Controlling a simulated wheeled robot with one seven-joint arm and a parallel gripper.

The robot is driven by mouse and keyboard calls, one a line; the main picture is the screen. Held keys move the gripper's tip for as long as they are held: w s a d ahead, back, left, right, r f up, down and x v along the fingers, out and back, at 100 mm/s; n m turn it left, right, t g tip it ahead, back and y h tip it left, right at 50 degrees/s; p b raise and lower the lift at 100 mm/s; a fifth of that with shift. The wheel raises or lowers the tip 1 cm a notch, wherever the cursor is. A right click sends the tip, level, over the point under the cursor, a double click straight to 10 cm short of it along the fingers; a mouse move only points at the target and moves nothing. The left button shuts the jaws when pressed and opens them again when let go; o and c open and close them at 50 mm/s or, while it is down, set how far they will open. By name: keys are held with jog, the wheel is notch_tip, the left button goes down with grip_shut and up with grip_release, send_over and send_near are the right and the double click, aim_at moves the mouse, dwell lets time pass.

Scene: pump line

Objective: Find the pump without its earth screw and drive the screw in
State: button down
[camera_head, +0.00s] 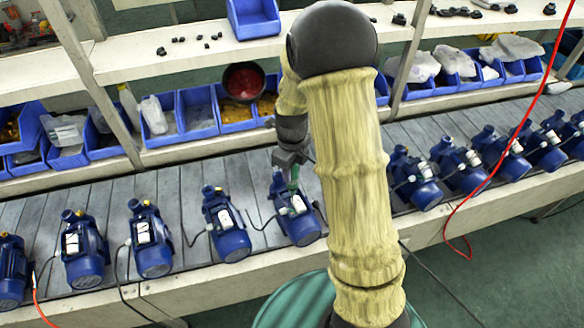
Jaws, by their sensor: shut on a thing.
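Several blue pumps stand in a row on the slatted line, from the far left pump (12,272) to those at the right (455,165). My gripper (293,168) is at the middle pump (298,222), just above its top. It is shut on a slim green tool (294,182), which looks like a screwdriver and points down at the pump's light top box. Whether the tool tip touches the pump cannot be told. The earth screws are too small to make out. My arm hides part of the line just right of this pump.
A shelf (190,62) behind the line carries small black parts. Blue bins (198,112) stand below it. A dark bowl with red inside (243,82) is behind my gripper. A red cable (497,165) hangs at the right. Black cables run between pumps.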

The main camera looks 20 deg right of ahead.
jog(key=shift+w+d+f+b, duration=0.1)
jog(key=shift+f+b, duration=0.8)
jog(key=shift+f, duration=0.3)
jog(key=shift+w+f+b, duration=0.1)
jog(key=shift+f+b, duration=0.8)
jog(key=shift+f, duration=0.35)
jog(key=shift+w, duration=0.1)
jog(key=shift+d, duration=0.1)
